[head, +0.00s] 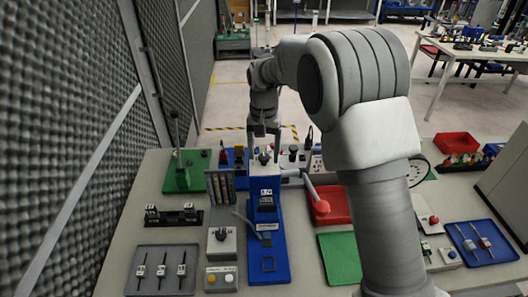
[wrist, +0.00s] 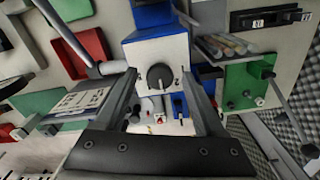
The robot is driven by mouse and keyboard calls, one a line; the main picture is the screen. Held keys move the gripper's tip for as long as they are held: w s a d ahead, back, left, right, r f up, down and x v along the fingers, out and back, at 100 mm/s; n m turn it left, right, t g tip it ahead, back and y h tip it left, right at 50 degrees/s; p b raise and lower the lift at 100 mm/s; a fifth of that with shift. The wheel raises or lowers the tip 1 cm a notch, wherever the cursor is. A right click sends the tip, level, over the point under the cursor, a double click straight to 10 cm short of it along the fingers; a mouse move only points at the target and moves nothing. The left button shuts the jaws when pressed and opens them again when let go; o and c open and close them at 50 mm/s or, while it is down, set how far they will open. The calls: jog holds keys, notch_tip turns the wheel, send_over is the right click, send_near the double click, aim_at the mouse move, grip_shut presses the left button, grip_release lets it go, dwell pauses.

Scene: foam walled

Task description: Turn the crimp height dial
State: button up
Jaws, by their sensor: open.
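The crimp height dial (wrist: 160,77) is a round dark knob with a pointer ridge, on the white top of the blue crimp press (head: 266,225). It also shows as a small dark knob in the head view (head: 264,157). My gripper (head: 264,142) is above it, pointing down. In the wrist view my gripper (wrist: 159,80) is open, with one finger on each side of the dial in the picture. I see gaps between the fingers and the knob, and cannot tell how far the fingertips are above it.
The press lever with a red ball (head: 321,207) sticks out to the right. A grey rack (head: 220,187) stands close on the left. A green lever fixture (head: 187,171) is at the back left, and a red tray (head: 333,197) lies right of the press. Several small devices stand behind it.

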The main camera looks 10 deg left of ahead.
grip_shut()
jog(key=shift+n, duration=0.3)
jog(key=n, duration=0.3)
jog(key=shift+n+b, duration=0.3)
jog(key=shift+n, duration=1.7)
grip_release()
